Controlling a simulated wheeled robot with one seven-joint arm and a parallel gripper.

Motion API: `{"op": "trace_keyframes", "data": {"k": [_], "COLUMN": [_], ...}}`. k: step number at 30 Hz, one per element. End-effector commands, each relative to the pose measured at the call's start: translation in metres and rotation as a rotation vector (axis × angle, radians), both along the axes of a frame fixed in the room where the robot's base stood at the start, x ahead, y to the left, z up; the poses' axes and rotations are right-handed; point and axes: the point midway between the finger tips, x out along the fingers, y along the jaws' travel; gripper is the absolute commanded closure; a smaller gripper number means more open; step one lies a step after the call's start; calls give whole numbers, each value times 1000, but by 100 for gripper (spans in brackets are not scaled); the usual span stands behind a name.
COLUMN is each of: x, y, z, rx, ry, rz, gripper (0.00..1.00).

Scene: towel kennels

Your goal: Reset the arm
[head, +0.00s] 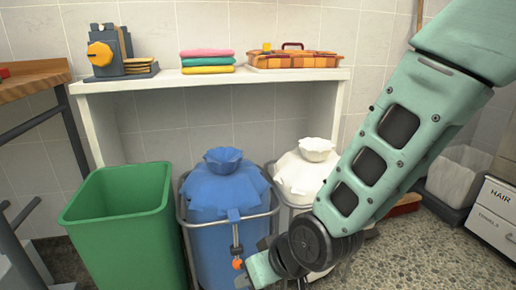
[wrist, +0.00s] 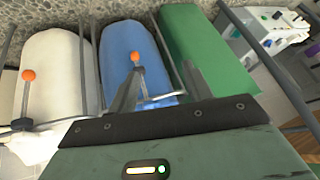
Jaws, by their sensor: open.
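My gripper (head: 258,268) is low in the head view, at the end of my green arm, in front of the blue bag (head: 222,195).
A green bin (head: 120,225) stands left of the blue bag, a white bag (head: 303,178) right of it, partly behind my arm. A white shelf (head: 200,80) above holds folded towels (head: 207,62) and an orange checked box (head: 293,60). A drawer cabinet (head: 495,215) stands right.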

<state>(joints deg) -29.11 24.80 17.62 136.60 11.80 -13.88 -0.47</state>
Motion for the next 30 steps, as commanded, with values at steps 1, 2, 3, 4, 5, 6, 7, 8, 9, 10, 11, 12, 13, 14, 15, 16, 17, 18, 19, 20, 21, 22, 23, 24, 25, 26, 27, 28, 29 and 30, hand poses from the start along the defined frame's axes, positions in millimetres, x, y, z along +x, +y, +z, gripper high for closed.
{"op": "trace_keyframes", "data": {"k": [1, 2, 3, 4, 5, 6, 7, 8, 9, 10, 11, 12, 13, 14, 15, 16, 17, 18, 19, 20, 21, 22, 23, 24, 25, 26, 27, 28, 29, 30], "x": [-13, -23, -35, -44, -52, -63, -71, -78, -87, -94, -100, -108, -114, -121, -128, -134, -140, -143, -142, -142, -142, -142, -142, -142, -142, -142, -142, -142, -142, -142], "y": [-13, -21, -32, -41, -49, -60, -67, -75, -84, -92, -98, -107, -114, -120, -129, -135, -142, -145, -144, -144, -143, -143, -143, -143, -143, -143, -143, -143, -143, -143], "z": [21, 29, 38, 45, 51, 58, 63, 68, 73, 77, 81, 87, 90, 93, 98, 102, 105, 115, 123, 128, 136, 141, 146, 155, 161, 168, 177, 185, 193, 205], "rx": [-35, -62, -95, -122, -146, -179, -202, -224, -252, -273, -292, -318, -338, -357, -381, -399, -418, -431, -429, -428, -427, -427, -427, -426, -426, -426, -426, -426, -426, -426], "ry": [32, 57, 87, 110, 130, 157, 175, 191, 211, 227, 241, 257, 271, 284, 299, 311, 323, 334, 334, 335, 334, 334, 334, 333, 333, 333, 333, 333, 333, 333], "rz": [21, 35, 51, 61, 71, 82, 90, 97, 103, 107, 111, 114, 117, 119, 122, 123, 124, 126, 126, 127, 127, 127, 127, 127, 127, 127, 127, 127, 127, 127], "gripper": [50, 50, 50, 50, 50, 50, 50, 50, 50, 50, 50, 50, 50, 50, 50, 50, 50, 50, 50, 50, 50, 50, 50, 50, 50, 50, 50, 50, 50, 50]}}
